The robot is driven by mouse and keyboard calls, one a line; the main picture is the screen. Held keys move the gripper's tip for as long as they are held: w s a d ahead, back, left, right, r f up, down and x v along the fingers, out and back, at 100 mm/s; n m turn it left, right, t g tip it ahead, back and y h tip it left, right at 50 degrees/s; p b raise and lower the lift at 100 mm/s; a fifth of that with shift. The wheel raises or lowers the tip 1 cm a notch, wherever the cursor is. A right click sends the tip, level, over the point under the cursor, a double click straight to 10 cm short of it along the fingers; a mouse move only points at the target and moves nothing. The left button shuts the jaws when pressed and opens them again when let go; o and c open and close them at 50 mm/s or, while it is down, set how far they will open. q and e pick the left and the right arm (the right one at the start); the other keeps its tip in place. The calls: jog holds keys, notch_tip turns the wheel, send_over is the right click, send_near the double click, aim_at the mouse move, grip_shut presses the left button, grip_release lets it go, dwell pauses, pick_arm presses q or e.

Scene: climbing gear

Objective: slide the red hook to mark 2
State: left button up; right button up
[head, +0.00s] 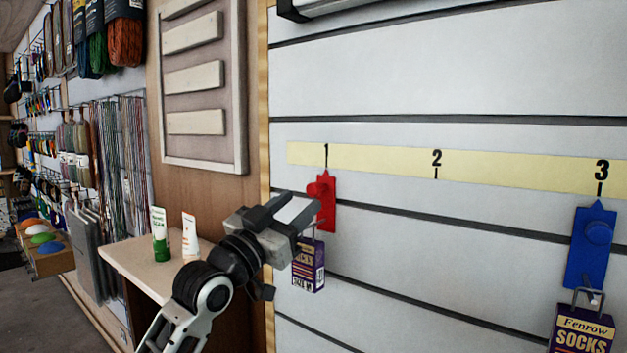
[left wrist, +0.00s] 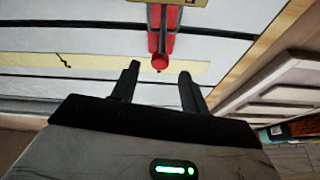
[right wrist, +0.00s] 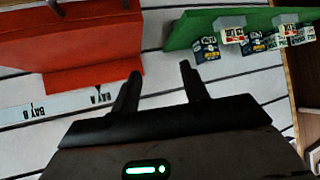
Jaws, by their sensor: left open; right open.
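The red hook (head: 327,214) is on the slatted wall under mark 1 (head: 326,152) of the yellow strip, with a purple sock pack (head: 309,268) hanging from it. My left gripper (head: 306,212) is open in front of the hook and covers part of it. In the left wrist view the red hook (left wrist: 161,45) lies beyond the open fingertips (left wrist: 160,78), not between them. Mark 2 (head: 437,160) is to the right, with bare slat below it. My right gripper (right wrist: 160,75) is open and empty in the right wrist view.
A blue hook (head: 588,250) with another sock pack (head: 581,331) is under mark 3 (head: 601,172). A small shelf (head: 130,262) with two tubes stands left. The right wrist view shows a red block (right wrist: 70,50) and a green shelf (right wrist: 185,38) with several small boxes.

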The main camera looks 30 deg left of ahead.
aim_at(312, 193)
pick_arm(q)
jog(key=p+x, duration=0.1)
jog(key=x, duration=0.4)
jog(key=shift+w+r, duration=0.1)
jog(key=shift+w, duration=0.2)
grip_shut()
jog(key=shift+d, duration=0.15)
